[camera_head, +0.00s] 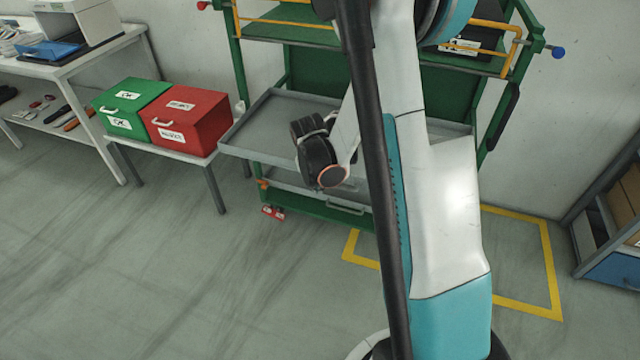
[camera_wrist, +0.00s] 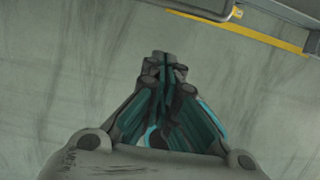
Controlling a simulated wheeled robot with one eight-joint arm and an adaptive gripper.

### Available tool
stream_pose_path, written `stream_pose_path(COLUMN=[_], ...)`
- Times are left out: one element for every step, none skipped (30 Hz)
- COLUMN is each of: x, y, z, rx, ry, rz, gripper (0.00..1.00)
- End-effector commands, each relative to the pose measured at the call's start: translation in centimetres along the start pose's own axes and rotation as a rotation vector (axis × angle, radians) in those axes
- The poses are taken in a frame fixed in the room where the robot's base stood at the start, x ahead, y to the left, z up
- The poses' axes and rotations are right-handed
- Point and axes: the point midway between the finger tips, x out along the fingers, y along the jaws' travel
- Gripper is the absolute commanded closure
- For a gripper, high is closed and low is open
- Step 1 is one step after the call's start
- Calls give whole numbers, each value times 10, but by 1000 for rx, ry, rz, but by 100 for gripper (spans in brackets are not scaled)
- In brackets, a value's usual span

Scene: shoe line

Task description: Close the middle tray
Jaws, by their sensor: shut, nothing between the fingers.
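The middle tray (camera_head: 262,118) is a shallow grey tray pulled out of the green cart, sticking out toward the front left. My arm covers its right part in the head view. My wrist is in front of the tray in that view; whether it touches cannot be told. In the wrist view my gripper (camera_wrist: 165,66) is shut and empty, with its fingers together over the floor. A grey tray edge (camera_wrist: 208,8) shows at the top of the wrist view, apart from the fingertips; which tray it belongs to is unclear.
A lower grey tray with a handle (camera_head: 345,208) sits below. The cart's green frame (camera_head: 240,65) rises behind. A green box (camera_head: 125,105) and a red box (camera_head: 187,120) stand on a low table at left. Yellow floor tape (camera_head: 550,270) marks the cart's place. The front-left floor is clear.

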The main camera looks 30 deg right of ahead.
Motion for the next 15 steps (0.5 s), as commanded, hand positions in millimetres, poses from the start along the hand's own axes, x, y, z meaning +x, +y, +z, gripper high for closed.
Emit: stream_pose_path(x=[14, 20, 29, 35, 40, 49, 54, 60, 68, 73, 78, 80, 82, 84, 86], y=[0, 0, 0, 0, 0, 0, 0, 0, 0, 0, 0, 0, 0, 0, 0], z=[-1, -1, -1, -1, -1, -1, -1, -1, -1, -1, -1, 6, 11, 14, 19], rx=[1, 1, 1, 1, 1, 1, 1, 2, 2, 3, 3, 5, 5, 4, 3], ry=[0, 0, 0, 0, 0, 0, 1, 1, 1, 1, 1, 0, 1, 1, 1], rz=[0, 0, 0, 0, 1, 1, 1, 1, 1, 1, 1, 1, 1, 1, 1], gripper=[100, 100, 100, 100, 100, 100, 100, 100, 100, 100, 100, 100, 100, 100, 100])
